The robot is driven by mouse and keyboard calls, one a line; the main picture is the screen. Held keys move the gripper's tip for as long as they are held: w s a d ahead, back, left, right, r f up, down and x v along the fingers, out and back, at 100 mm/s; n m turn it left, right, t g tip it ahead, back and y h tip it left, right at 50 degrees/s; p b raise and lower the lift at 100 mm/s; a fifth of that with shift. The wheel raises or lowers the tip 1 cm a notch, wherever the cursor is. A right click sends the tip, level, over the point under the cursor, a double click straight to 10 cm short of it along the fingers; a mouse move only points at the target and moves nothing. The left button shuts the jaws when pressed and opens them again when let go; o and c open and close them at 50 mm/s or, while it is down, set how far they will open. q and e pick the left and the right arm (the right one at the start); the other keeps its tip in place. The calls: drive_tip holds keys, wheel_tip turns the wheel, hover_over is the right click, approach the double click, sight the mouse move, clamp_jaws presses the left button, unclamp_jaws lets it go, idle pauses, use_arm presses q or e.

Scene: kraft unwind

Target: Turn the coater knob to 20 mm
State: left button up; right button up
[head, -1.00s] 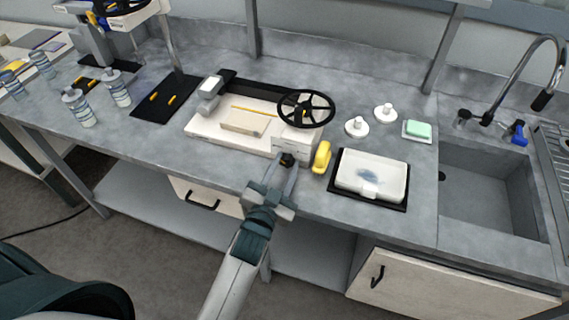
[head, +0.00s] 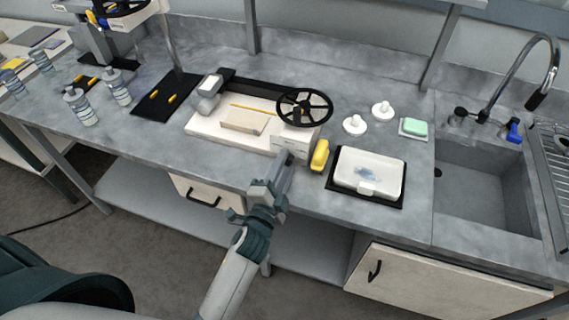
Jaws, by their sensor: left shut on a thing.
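The coater (head: 200,124) is a cream-coloured machine with a black handwheel (head: 304,106) on its right end, on the grey counter. A pale block (head: 244,120) and a yellow strip lie on its bed. My left gripper (head: 287,158) is at the coater's front right corner, shut on the small dark coater knob, which its fingers now mostly hide. The gripper looks rolled, with one finger nearly in front of the other. The knob's scale is too small to read. My right gripper is not in view.
A yellow handle-like piece (head: 320,155) stands just right of my left gripper. A white tray (head: 368,172) on a black mat, white round knobbed pieces (head: 355,125) and a green sponge (head: 415,128) lie further right, before the sink (head: 485,180). Bottles (head: 80,107) stand left.

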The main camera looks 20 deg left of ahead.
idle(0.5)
use_arm(q)
drive_tip(key=o, duration=1)
drive_tip(key=shift+o, duration=0.2)
